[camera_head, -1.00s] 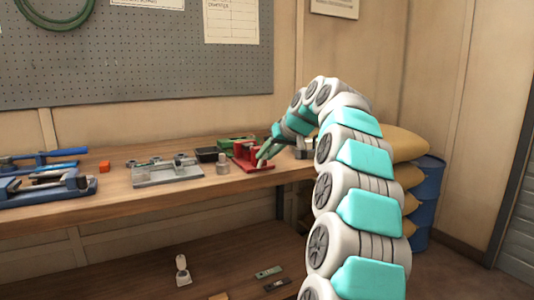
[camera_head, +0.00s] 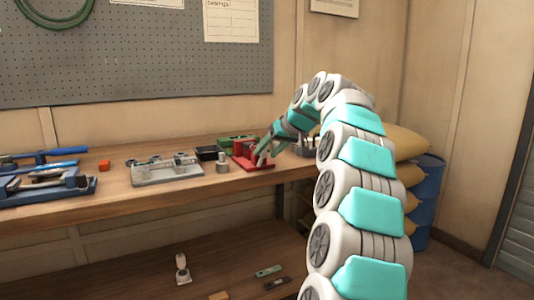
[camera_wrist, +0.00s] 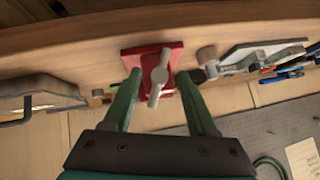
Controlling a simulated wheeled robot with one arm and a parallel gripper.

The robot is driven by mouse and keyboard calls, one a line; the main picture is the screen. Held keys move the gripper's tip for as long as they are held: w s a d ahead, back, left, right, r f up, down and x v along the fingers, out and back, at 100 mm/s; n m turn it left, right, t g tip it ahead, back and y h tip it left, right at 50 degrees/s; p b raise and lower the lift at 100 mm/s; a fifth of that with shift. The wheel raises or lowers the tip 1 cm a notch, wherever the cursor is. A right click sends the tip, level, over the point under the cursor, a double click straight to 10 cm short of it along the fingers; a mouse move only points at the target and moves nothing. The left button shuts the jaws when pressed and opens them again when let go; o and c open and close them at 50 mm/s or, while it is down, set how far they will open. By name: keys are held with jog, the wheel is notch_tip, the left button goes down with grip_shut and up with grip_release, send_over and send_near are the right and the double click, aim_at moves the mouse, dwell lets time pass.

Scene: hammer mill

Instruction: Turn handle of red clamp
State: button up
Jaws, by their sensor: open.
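The red clamp (camera_head: 240,160) stands on the wooden workbench, partly hidden by my gripper in the head view. In the wrist view the red clamp (camera_wrist: 133,58) shows its red base and a pale grey bar handle (camera_wrist: 159,75), which lies slanted across it. My gripper (camera_wrist: 153,92) is open, with one green finger on each side of the handle and no contact that I can make out. In the head view my gripper (camera_head: 267,152) reaches down to the clamp from the right.
A grey fixture (camera_head: 165,170), a small metal cylinder (camera_head: 222,164), a black box (camera_head: 207,153) and a green item stand left of the clamp. A pegboard (camera_head: 140,60) is behind; sacks and a blue barrel (camera_head: 428,200) stand right.

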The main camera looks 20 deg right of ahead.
jog(key=v, duration=0.7)
dwell(0.3)
jog(key=s+a+f+n+g, duration=0.1)
jog(key=s+a+f+g, duration=0.2)
jog(key=s+a+f, duration=0.55)
jog(key=s+a+f+g, duration=0.2)
jog(key=s+a+f, duration=0.35)
jog(key=a, duration=0.65)
jog(key=s+f+g+h, duration=0.1)
jog(key=s+f+g, duration=0.1)
jog(key=s+f, duration=0.4)
jog(key=s+a+f+g, duration=0.1)
jog(key=s+f, duration=0.6)
jog(key=s, duration=0.8)
jog(key=s+f+g+h, duration=0.1)
jog(key=s+f+g, duration=0.1)
jog(key=s+f, duration=0.4)
jog(key=s, duration=0.4)
jog(key=shift+s+a+f+g+h, duration=0.3)
jog(key=shift+a+f+g, duration=0.05)
jog(key=shift+a+g, duration=0.05)
